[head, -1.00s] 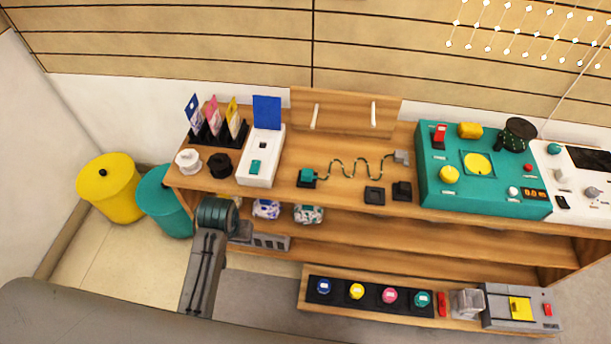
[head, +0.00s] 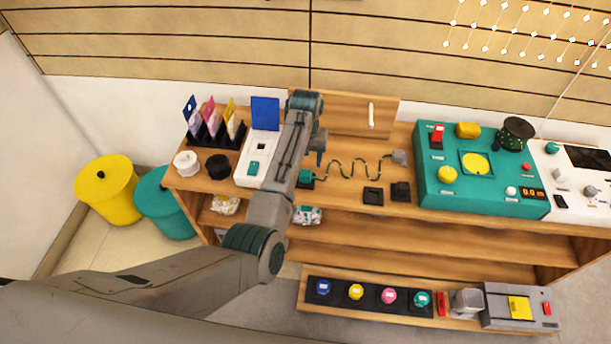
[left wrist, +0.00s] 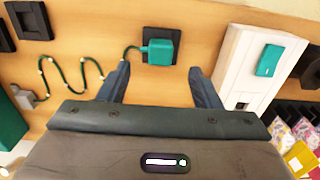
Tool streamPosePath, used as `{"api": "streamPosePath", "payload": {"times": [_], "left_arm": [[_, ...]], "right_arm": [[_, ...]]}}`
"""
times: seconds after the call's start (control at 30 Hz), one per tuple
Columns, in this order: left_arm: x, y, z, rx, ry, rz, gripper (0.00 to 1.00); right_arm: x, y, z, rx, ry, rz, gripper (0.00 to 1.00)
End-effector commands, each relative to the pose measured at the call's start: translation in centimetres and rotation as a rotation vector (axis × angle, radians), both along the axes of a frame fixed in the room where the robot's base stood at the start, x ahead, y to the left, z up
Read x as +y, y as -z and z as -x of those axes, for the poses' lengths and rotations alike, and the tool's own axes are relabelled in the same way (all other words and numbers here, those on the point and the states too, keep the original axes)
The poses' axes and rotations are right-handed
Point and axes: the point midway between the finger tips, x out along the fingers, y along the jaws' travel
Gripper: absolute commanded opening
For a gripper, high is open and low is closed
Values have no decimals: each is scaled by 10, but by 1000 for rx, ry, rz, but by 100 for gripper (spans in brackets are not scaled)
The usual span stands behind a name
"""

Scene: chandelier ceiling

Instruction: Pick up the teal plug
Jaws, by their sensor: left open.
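The teal plug (head: 305,176) sits on a dark square base on the wooden counter, partly covered by my left arm in the head view. A green cord runs from it to a grey block (head: 399,157). In the left wrist view the plug (left wrist: 160,52) shows clearly, just beyond and between the two fingertips. My left gripper (head: 318,150) hangs above the counter by the plug, and in the left wrist view (left wrist: 159,72) its fingers are apart with nothing between them. My right gripper is not in view.
A white box with a teal switch (head: 253,168) stands left of the plug. Two black square bases (head: 373,196) and a teal console (head: 470,190) are to its right. A wooden back panel (head: 345,112) rises behind. Bare counter lies around the cord.

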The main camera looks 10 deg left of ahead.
Motion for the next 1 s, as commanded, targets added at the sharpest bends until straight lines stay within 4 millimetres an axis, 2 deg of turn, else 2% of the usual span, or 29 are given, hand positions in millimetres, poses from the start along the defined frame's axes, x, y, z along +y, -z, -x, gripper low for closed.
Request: {"api": "streamPosePath", "payload": {"times": [0.1, 0.2, 0.37, 0.6, 0.9, 0.93, 1.0], "left_arm": [[1, 19, 0, 2, 0, -1, 58], [1, 28, 0, 0, -1, 0, 58], [1, 40, 1, 1, -1, 0, 58], [1, 76, 1, 0, -1, 0, 58], [2, 84, 2, -1, -1, 0, 58], [2, 84, 2, 0, -1, 0, 57], [2, 84, 2, 0, -1, 0, 43]], "right_arm": [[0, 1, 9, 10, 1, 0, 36], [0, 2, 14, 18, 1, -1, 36], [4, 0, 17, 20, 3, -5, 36], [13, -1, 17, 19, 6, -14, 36], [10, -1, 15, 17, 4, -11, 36], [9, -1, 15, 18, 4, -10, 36], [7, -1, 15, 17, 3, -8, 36]]}}
